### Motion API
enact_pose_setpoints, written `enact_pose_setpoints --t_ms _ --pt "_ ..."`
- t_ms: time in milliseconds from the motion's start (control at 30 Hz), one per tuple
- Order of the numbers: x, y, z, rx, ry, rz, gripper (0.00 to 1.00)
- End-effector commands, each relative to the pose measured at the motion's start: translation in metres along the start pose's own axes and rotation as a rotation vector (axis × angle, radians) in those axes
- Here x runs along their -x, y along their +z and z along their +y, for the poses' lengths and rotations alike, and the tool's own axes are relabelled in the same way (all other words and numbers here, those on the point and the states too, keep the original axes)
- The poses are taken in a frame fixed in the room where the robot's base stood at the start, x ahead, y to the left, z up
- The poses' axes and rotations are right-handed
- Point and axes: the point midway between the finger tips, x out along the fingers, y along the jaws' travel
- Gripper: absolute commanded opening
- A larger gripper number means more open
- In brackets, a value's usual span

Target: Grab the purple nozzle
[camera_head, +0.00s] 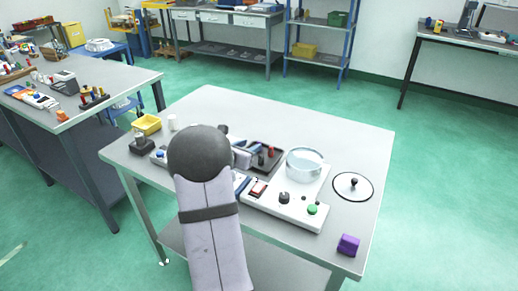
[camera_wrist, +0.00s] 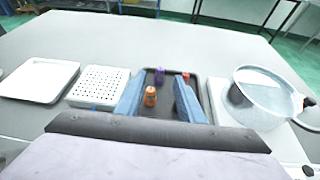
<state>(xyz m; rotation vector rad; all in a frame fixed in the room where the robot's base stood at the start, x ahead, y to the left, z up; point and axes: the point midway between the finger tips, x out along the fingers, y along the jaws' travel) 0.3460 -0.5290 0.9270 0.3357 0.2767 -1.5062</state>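The purple nozzle (camera_wrist: 160,75) stands in a dark tray (camera_wrist: 205,85), toward its far side in the wrist view. An orange nozzle (camera_wrist: 150,97) is nearer to me in the same tray, and a red-orange one (camera_wrist: 185,76) is to the right of the purple one. My gripper (camera_wrist: 159,84) has its two blue fingers spread apart, with nothing held between them. In the wrist view, the purple and orange nozzles show in the gap between the fingers. The head view shows the tray (camera_head: 276,161) partly behind my arm; I cannot make out the purple nozzle there.
A glass bowl (camera_head: 304,163) on a white device is right of the tray. A round lid (camera_head: 353,186) and purple block (camera_head: 348,244) are farther right. A white perforated rack (camera_wrist: 99,86) and white tray (camera_wrist: 38,80) lie left. The table's far side is clear.

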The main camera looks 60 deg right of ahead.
Motion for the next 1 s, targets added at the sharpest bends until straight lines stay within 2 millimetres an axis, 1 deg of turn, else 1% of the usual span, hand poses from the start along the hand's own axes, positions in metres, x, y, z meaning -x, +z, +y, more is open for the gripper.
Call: enact_pose_setpoints --t_ms 200,367,467,800,1000 --pt "-0.016 0.0 -0.001 0.001 -0.001 0.0 0.35" --pt "-0.018 0.0 0.0 0.001 -0.001 0.0 0.35" --pt "-0.022 0.0 -0.001 0.001 -0.002 0.001 0.35" --pt "-0.058 -0.002 -0.002 0.001 -0.001 0.001 0.35" --pt "-0.069 -0.002 -0.002 0.0 -0.001 0.0 0.35"
